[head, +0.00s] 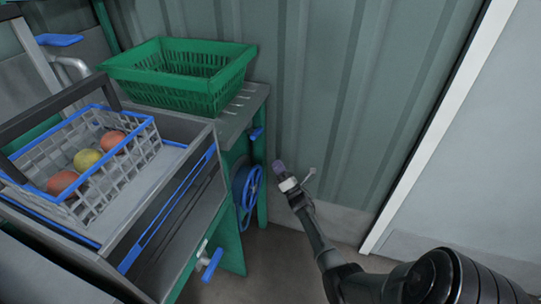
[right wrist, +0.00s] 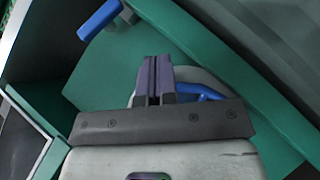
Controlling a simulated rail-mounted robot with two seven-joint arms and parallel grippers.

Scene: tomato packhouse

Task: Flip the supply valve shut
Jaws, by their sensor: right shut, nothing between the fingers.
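Another blue lever (head: 212,263) is on a grey fitting low on the bench front. No label shows which is the supply valve. My right gripper (head: 278,167) is shut and empty, right of the bench's green side and apart from both levers in the head view. Its closed fingers (right wrist: 153,76) point at the green panel in the wrist view. My left gripper is out of view.
A green crate (head: 185,88) and a grey basket (head: 130,170) with round fruit stand on top. A blue tap lever (head: 58,40) is at upper left. The corrugated wall (head: 340,100) is behind.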

